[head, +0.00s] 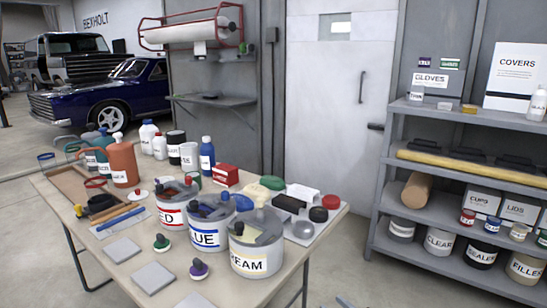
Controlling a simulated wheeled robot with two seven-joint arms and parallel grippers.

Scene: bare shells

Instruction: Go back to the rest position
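Neither of my grippers shows clearly in the head view. A small blue-grey shape (345,302) at the bottom edge is too cut off to identify. The work table (75,207) stands in front and to the left. On it are three large tubs: one labelled RED (172,212), one labelled with "UE" in blue (207,237) and one labelled with "EAM" (253,262). Nothing of mine is seen touching them.
Bottles, including an orange one (122,160), stand at the table's far left. Grey square pads (153,277) lie at its front. A grey shelf unit (455,202) stands right. Bare floor (345,255) lies between. A blue car (105,97) is behind.

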